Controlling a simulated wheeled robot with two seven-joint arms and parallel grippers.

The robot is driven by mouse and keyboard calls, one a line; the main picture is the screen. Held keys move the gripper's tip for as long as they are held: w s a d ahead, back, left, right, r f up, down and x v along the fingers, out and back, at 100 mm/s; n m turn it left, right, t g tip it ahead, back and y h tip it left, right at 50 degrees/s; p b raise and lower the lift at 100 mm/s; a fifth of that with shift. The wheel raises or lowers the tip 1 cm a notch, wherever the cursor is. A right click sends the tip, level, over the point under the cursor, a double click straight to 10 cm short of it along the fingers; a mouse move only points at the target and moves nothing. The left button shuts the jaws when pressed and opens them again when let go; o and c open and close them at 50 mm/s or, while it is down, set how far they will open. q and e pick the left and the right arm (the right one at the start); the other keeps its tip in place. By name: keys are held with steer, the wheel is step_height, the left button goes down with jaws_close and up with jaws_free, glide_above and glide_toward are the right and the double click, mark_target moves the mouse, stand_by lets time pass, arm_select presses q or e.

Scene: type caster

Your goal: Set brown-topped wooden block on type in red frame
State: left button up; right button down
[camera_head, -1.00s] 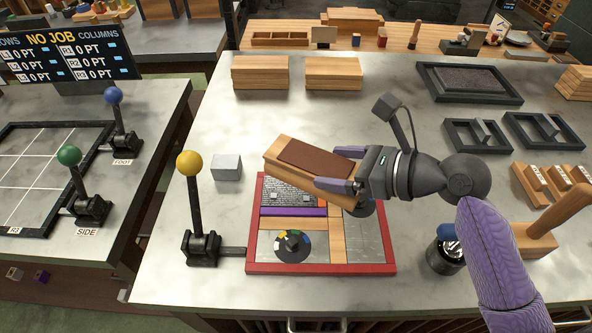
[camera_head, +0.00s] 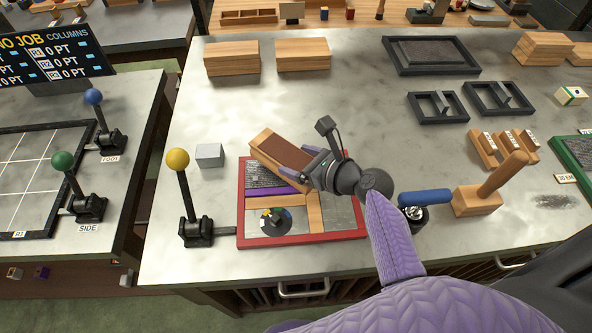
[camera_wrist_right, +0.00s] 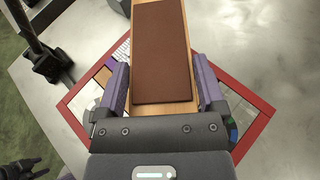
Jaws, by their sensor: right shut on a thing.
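The brown-topped wooden block (camera_head: 282,152) is held by my right gripper (camera_head: 300,160), which is shut on its sides. It sits at a slant over the back part of the red frame (camera_head: 300,239). Whether it touches the type (camera_head: 263,176) under it I cannot tell. The frame holds grey type, a purple strip, wooden pieces and a dark round dial (camera_head: 275,221). In the right wrist view the block (camera_wrist_right: 163,50) lies between both purple fingers, brown top toward the camera, with the red frame (camera_wrist_right: 250,135) below.
A yellow-knobbed lever (camera_head: 178,160) stands left of the frame, with a small grey block (camera_head: 209,155) behind it. A wooden mallet (camera_head: 477,201) and a blue-handled tool (camera_head: 425,196) are on the right. The bench behind the frame is mostly clear.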

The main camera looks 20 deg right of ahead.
step_height(320, 180, down, 2)
steer(key=shift+f+b, duration=0.2)
steer(key=shift+b, duration=0.3)
steer(key=shift+f, duration=0.2)
steer(key=shift+r, duration=0.2)
arm_select(q)
steer(key=shift+a+f, duration=0.35)
steer(key=shift+f, duration=0.4)
arm_select(e)
steer(key=shift+f, duration=0.1)
jaws_free()
arm_select(q)
steer(key=shift+d, duration=0.2)
steer(key=shift+d, duration=0.1)
